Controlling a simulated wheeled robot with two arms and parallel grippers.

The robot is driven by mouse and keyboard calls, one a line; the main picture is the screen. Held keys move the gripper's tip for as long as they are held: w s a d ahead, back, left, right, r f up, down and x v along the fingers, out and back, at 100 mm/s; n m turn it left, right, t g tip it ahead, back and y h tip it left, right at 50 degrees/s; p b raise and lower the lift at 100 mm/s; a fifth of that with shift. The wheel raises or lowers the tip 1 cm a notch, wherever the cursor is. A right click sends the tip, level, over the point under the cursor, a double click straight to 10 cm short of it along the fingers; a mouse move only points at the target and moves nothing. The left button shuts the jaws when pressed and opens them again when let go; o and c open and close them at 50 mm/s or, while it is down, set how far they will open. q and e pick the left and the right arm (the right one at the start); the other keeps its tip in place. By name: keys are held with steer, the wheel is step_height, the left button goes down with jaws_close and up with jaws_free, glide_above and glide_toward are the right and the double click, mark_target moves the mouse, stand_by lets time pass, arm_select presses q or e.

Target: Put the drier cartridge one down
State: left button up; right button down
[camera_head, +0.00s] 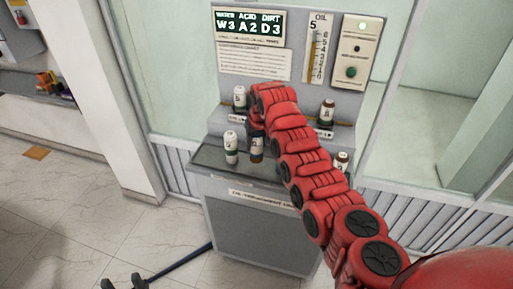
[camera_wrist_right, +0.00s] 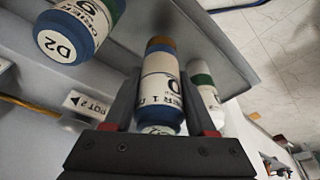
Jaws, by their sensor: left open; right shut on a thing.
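The drier cartridge one (camera_wrist_right: 160,88) is white with a blue near end and a brown far end, and its label partly reads "ER 1". My right gripper (camera_wrist_right: 165,112) is shut on it, with one finger on each side. In the head view the cartridge (camera_head: 257,148) is upright at the front tray (camera_head: 205,158) of the grey station, partly under my right gripper (camera_head: 256,126). I cannot tell whether its bottom touches the tray. What seems to be my left gripper (camera_head: 122,284) shows as two dark tips apart at the bottom edge, empty.
A white and green cartridge (camera_head: 231,147) stands close left of the held one. A blue-ended cartridge marked D2 (camera_wrist_right: 65,35) is near a "POT 2" label (camera_wrist_right: 88,104). Other cartridges stand at the back left (camera_head: 239,98) and back right (camera_head: 327,113). My right arm hides the tray's middle.

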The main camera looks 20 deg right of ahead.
mark_target(257, 150)
steer(key=shift+w+d, duration=0.1)
steer(key=shift+w, duration=0.2)
steer(key=shift+f+p, duration=0.35)
steer(key=shift+p, duration=0.25)
step_height(257, 150, down, 2)
steer(key=shift+s+f+p, duration=0.1)
steer(key=shift+f+p, duration=0.05)
steer(key=shift+p, duration=0.4)
steer(key=shift+f, duration=0.25)
steer(key=shift+f, duration=0.1)
steer(key=shift+c, duration=1.1)
jaws_free()
